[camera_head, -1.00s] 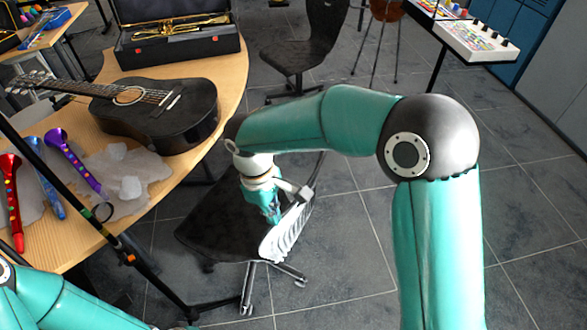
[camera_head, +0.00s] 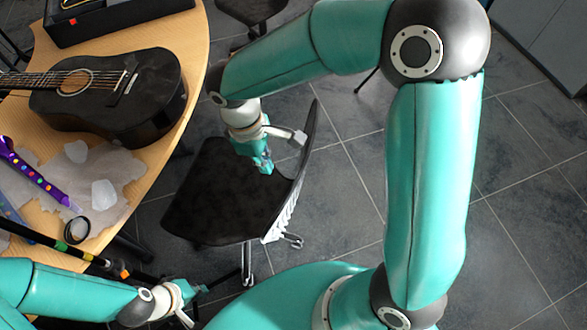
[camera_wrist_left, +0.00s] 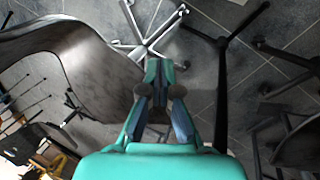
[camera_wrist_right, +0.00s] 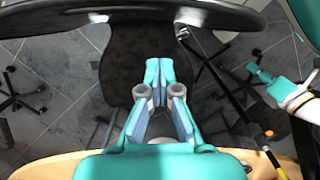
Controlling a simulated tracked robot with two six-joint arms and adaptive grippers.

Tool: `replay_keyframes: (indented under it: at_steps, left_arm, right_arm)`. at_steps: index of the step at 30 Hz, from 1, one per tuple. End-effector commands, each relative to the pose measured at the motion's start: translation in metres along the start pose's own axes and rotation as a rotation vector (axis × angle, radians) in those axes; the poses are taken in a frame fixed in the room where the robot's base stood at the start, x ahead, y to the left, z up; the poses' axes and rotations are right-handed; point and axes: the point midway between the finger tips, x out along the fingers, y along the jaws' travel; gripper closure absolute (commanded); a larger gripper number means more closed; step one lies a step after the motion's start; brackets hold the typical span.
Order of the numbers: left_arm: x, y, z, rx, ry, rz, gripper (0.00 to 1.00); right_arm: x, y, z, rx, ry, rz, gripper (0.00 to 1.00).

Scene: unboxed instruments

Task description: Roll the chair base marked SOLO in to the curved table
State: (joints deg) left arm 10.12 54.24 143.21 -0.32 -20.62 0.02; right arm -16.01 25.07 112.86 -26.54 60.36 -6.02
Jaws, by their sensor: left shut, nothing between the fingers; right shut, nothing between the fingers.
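A black office chair (camera_head: 225,195) stands beside the curved wooden table (camera_head: 195,45), its backrest on the right side, away from the table. Its chrome wheeled base (camera_wrist_left: 148,45) shows in the left wrist view. I cannot read a SOLO mark on it. My right gripper (camera_head: 266,168) is shut and empty over the seat, close to the inner side of the backrest; whether it touches is unclear. The right wrist view shows the seat (camera_wrist_right: 125,62) beneath its fingers. My left gripper (camera_head: 200,289) is shut and empty, low near the chair's front-left, below the seat in the picture.
A black guitar (camera_head: 150,95), a purple recorder (camera_head: 38,178), crumpled wrapping (camera_head: 105,165) and a black case (camera_head: 110,18) lie on the table. A dark stand pole (camera_head: 50,236) crosses near its front edge. Another chair (camera_head: 245,10) stands behind. Floor right of the chair is open.

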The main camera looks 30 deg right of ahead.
Motion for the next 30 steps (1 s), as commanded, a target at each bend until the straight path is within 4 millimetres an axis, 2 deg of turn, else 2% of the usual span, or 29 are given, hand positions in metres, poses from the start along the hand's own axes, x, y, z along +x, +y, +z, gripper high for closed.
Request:
replay_keyframes:
  at_steps: [3, 10, 12, 15, 30]
  left_arm:
    - [-0.003, 0.001, 0.000, 0.000, 0.001, 0.000, 1.00]
    - [-0.006, 0.002, 0.000, 0.000, 0.001, 0.000, 1.00]
    - [-0.009, 0.003, 0.000, 0.000, 0.001, 0.000, 1.00]
    - [0.000, 0.000, 0.000, 0.000, 0.001, 0.000, 1.00]
    - [0.002, -0.001, 0.000, 0.000, 0.001, 0.000, 1.00]
  right_arm:
    - [0.003, 0.001, 0.027, 0.003, 0.000, -0.001, 1.00]
    - [0.010, 0.000, 0.065, 0.004, 0.000, -0.001, 1.00]
    - [0.018, -0.001, 0.063, 0.000, -0.005, -0.003, 1.00]
    - [0.027, 0.000, 0.061, 0.001, 0.000, 0.000, 1.00]
    - [0.032, -0.001, 0.060, 0.003, -0.005, -0.006, 1.00]
